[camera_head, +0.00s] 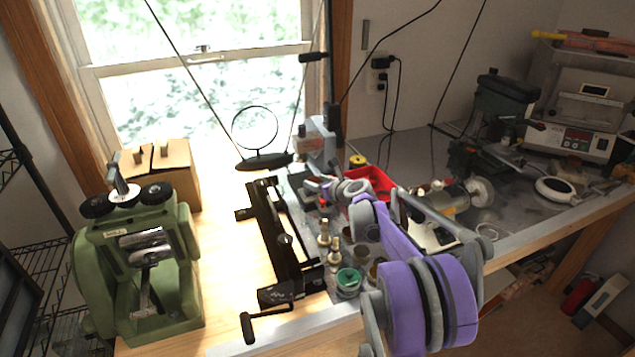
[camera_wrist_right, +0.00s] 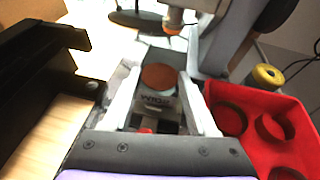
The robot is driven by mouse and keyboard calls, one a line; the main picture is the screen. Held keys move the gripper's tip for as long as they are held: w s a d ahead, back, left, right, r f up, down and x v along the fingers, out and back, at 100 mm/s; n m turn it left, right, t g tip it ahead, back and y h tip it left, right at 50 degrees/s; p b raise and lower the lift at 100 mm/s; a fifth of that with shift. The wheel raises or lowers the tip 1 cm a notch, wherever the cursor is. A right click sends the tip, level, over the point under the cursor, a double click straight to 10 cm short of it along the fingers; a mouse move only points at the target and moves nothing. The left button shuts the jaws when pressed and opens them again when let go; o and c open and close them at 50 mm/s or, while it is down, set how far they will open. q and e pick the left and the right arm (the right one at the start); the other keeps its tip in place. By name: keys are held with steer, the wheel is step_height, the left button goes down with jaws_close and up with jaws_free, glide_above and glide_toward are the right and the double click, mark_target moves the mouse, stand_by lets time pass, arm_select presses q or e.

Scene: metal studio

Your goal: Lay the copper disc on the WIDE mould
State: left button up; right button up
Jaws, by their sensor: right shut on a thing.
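The copper disc (camera_wrist_right: 158,77) is a reddish-brown round plate in the right wrist view. It lies between the two pale fingertips of my right gripper (camera_wrist_right: 158,82), which is shut on it. Directly below the disc is a pale grey mould (camera_wrist_right: 160,103) with dark lettering that seems to read WIDE, upside down. I cannot tell whether the disc touches the mould or is just above it. In the head view my right gripper (camera_head: 322,186) reaches in behind the black frame's right side; the disc and mould are not clear there. My left gripper is not in view.
A red bin (camera_wrist_right: 284,98) with several ring-shaped pieces stands right of the gripper, with a yellow spool (camera_wrist_right: 265,77) beyond it. A black metal frame (camera_head: 283,245) stands to the left. A grey-white machine (camera_head: 318,143) stands behind. A green rolling mill (camera_head: 140,265) is far left.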

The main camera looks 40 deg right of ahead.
steer(key=shift+f, duration=0.2)
stand_by(0.4)
steer(key=o, duration=1.4)
steer(key=shift+s, duration=0.1)
